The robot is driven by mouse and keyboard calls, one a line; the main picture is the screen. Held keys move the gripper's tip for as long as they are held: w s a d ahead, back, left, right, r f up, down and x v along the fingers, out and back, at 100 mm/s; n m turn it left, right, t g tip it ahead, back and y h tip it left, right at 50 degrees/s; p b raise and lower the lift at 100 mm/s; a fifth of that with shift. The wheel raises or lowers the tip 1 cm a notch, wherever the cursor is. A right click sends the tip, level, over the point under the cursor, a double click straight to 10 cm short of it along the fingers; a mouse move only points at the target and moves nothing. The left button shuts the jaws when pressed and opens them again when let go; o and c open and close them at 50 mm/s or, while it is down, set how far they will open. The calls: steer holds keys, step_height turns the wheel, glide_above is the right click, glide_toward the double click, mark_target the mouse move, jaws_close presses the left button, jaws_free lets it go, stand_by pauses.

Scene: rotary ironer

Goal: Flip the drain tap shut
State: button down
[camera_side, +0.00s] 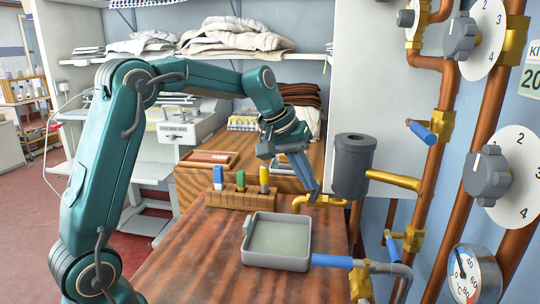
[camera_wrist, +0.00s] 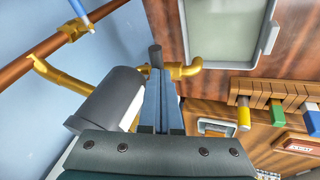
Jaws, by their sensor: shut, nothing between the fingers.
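The brass drain tap (camera_side: 324,201) sits below a dark grey cylinder (camera_side: 353,165), its spout bent down at the left. In the wrist view the tap's brass spout (camera_wrist: 187,70) shows just right of my fingertips. A short dark grey lever (camera_wrist: 155,55) sticks out past the fingertips there. My gripper (camera_side: 315,199) is shut and empty, with blue-grey fingers pointing down at the tap. It also shows in the wrist view (camera_wrist: 161,75). I cannot tell whether the fingers touch the lever. In the side view the fingers and tap overlap, and the lever cannot be made out.
A grey tray (camera_side: 248,258) stands on the wooden table in front of the tap. Behind it is a wooden block (camera_side: 228,200) with coloured pegs. Copper pipes with blue-handled valves (camera_side: 421,132) and dials line the right. A blue handle (camera_side: 332,261) reaches toward the tray.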

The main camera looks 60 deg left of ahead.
steer(key=shift+w+d+f, duration=0.15)
steer(key=shift+w+d, duration=0.05)
steer(key=shift+d, duration=0.3)
